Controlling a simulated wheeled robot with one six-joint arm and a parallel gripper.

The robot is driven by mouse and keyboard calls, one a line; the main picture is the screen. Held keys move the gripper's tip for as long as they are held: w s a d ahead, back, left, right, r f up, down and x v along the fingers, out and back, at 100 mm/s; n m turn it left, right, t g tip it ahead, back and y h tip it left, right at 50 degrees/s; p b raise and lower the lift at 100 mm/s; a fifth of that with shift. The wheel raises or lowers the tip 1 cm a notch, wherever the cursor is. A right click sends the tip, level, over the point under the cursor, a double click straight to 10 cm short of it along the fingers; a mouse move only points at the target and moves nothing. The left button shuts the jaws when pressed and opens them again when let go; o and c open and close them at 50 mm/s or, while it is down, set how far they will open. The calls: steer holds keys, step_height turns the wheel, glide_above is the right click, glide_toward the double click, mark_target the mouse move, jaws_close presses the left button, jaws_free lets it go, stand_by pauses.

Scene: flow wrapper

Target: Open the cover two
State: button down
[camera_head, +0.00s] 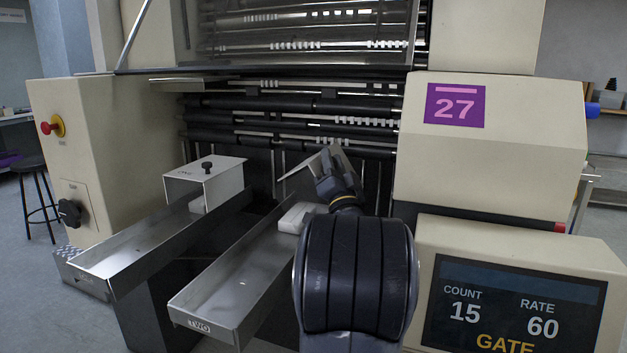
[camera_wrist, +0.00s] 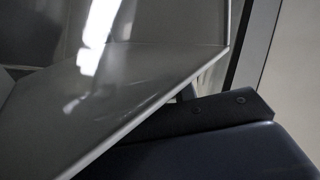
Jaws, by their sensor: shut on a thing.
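Cover two (camera_head: 298,167) is a thin grey metal cover at the back end of the chute marked TWO (camera_head: 225,290). It stands raised and tilted, and a white block (camera_head: 294,217) shows in the chute below it. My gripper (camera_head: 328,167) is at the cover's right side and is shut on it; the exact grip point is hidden. In the wrist view, the cover's shiny sheet (camera_wrist: 120,85) slopes across the left and middle, with a dark part of my gripper (camera_wrist: 205,118) close against its edge.
Cover one (camera_head: 210,182), with a black knob, sits closed over the left chute (camera_head: 145,250). Dark rollers (camera_head: 290,105) lie behind. A cream housing marked 27 (camera_head: 490,150) and a display panel (camera_head: 515,300) stand close to my arm on the right.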

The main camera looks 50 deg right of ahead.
steer(key=s+d+f+m+g+h+b, duration=0.3)
steer(key=s+m+g+h+b, duration=0.3)
steer(key=m+b, duration=0.4)
steer(key=shift+s+f+m+h+b, duration=0.4)
steer(key=shift+s+f+m+h, duration=0.35)
steer(key=shift+m+h, duration=0.55)
steer(key=shift+d+g, duration=0.1)
steer(key=shift+g, duration=0.3)
steer(key=shift+r, duration=0.1)
steer(key=c, duration=1.2)
jaws_free()
steer(key=v, duration=1.1)
steer(key=shift+d+p, duration=0.15)
steer(key=shift+p, duration=0.2)
